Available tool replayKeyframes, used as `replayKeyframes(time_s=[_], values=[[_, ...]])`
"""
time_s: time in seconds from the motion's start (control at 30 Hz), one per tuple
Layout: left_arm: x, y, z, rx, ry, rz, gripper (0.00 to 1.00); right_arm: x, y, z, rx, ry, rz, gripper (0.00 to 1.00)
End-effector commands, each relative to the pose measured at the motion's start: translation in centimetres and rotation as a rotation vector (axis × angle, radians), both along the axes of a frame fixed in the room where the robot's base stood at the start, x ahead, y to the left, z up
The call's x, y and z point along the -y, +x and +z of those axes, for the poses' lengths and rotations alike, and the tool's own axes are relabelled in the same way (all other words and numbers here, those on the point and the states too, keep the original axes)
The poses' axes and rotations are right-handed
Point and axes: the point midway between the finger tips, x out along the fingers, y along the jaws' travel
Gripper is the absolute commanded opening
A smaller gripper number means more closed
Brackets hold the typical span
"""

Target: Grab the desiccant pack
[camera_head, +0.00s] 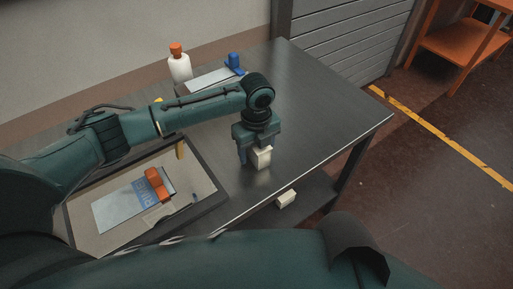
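A small off-white block-shaped pack (262,158), possibly the desiccant pack, stands on the grey metal table near its front edge. My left gripper (256,153) points down right over it, and the pack shows directly below the gripper body. One dark finger shows just left of the pack; the other finger is hidden, so I cannot tell whether the gripper grips it. A second off-white block (286,199) lies lower down, on the shelf beneath the table top. My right gripper is not in view.
A dark-rimmed tray (209,202) holds a blue-grey sheet and an orange clamp-like item (157,185). A white bottle with an orange cap (180,67) and a blue item (234,63) stand at the back. The table's right part is clear.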

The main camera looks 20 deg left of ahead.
Motion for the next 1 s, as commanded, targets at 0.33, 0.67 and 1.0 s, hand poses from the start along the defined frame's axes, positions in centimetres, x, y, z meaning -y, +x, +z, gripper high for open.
replayKeyframes(time_s=[0.33,0.67,1.0], values=[[0.0,0.0,0.1,0.000,0.000,0.000,0.34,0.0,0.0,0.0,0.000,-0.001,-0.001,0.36],[0.0,0.1,0.1,0.001,-0.001,0.000,0.13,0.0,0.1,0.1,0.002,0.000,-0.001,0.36],[0.0,0.2,2.5,0.005,-0.002,-0.002,0.13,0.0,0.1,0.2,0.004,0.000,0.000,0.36]])
